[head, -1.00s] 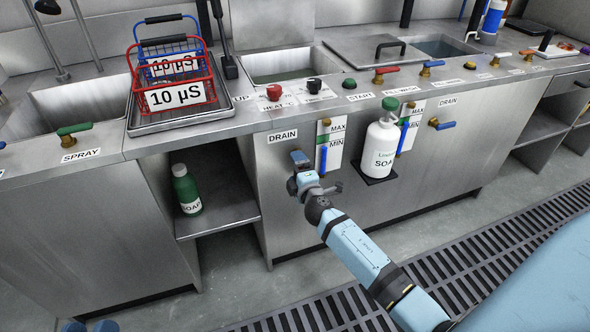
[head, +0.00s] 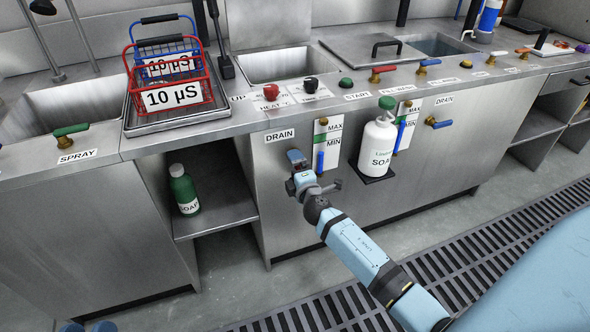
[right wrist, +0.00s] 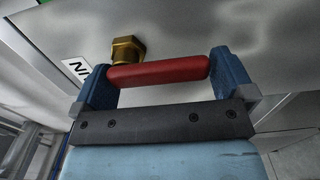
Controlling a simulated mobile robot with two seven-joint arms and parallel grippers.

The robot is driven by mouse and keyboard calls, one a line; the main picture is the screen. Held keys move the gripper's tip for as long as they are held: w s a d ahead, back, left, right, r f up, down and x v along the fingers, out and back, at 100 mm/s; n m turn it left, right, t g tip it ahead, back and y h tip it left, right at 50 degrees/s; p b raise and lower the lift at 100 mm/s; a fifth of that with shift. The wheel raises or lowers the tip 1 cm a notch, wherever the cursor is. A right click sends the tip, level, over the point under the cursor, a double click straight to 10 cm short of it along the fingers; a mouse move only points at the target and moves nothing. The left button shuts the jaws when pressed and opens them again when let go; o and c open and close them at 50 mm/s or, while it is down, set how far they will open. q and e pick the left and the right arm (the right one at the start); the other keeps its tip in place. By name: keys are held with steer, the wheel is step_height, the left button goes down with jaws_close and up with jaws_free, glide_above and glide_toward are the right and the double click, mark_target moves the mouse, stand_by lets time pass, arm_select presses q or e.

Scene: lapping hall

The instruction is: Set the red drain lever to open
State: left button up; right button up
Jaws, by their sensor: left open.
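The red drain lever (right wrist: 158,73) shows in the right wrist view with a brass fitting (right wrist: 127,50) behind its left end. Its handle lies across the space between the two blue fingers of my right gripper (right wrist: 160,84), which are spread wide. The handle's ends are close to the fingers; I cannot tell whether they touch. In the head view my right gripper (head: 298,162) is at the cabinet front under the left DRAIN label (head: 280,136) and hides the lever.
A gauge with a blue handle (head: 321,160) is just right of my right gripper. A white soap bottle (head: 377,150) stands on a small black shelf further right. A green soap bottle (head: 184,190) stands in the open bay to the left. Floor grating (head: 345,308) lies in front.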

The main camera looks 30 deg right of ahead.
steer(key=v, duration=1.4)
steer(key=shift+w, duration=0.15)
